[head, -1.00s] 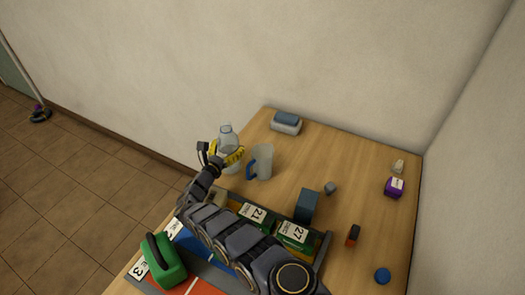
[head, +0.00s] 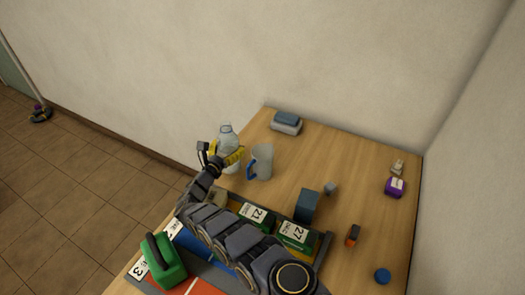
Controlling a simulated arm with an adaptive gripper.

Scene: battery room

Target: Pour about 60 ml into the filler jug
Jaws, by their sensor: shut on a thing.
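My gripper (head: 231,157), with yellow fingers, is shut on a clear bottle (head: 228,136) at the left edge of the table. The bottle looks upright; its lower part is partly hidden by the fingers. The filler jug (head: 264,161), translucent grey with a blue handle, stands on the table just right of the bottle. The handle faces left, toward my gripper. The bottle and jug look close but apart. The liquid level in either is too small to tell.
A dark blue box (head: 307,206), a purple box (head: 395,187), a blue cap (head: 382,276) and folded cloths (head: 286,123) stand around. The wooden table (head: 345,155) is clear right of the jug.

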